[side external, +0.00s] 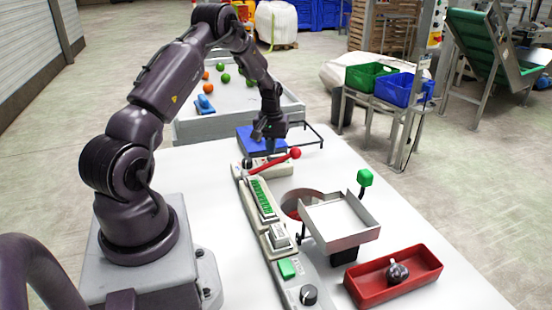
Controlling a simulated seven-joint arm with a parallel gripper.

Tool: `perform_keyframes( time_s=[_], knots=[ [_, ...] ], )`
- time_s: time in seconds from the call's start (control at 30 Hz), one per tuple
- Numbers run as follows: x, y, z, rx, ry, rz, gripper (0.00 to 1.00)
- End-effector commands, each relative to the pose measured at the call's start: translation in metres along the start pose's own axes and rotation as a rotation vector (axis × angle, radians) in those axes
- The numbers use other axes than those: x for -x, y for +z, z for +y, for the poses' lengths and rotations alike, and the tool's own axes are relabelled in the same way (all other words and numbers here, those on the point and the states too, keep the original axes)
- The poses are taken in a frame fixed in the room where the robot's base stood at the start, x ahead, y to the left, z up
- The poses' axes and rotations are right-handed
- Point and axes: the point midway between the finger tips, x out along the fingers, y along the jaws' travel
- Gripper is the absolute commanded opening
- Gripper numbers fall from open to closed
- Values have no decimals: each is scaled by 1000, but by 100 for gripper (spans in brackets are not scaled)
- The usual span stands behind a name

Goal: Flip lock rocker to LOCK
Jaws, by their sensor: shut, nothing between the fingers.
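My gripper (269,150) is shut and empty. It points down at the far end of the table, just behind a red lever with a ball end (295,153). Its tips are close above or at a pale control box (276,168); I cannot tell whether they touch. The lock rocker cannot be made out with certainty; the area below my gripper is small and partly hidden by the gripper and lever. A long pale control panel (262,222) runs towards the camera, with a green strip (262,197), a green button (287,268) and a black knob (308,295).
A blue pad (248,139) and a black wire frame (308,135) lie beyond my gripper. A fruit-holding bin (190,128) is behind.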

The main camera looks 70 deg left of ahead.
Motion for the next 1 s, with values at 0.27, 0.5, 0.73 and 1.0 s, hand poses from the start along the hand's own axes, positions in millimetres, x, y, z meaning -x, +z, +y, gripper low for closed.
perform_keyframes(
  time_s=[0.27, 0.5, 0.73, 1.0],
  knots=[
    [0, 0, 0, 0, 0, 0, 0],
    [-3, 0, 0, 0, 0, 0, 0],
    [-7, 0, 0, 0, 0, -1, 0],
    [-11, 0, 0, 0, 0, -1, 0]
  ],
)
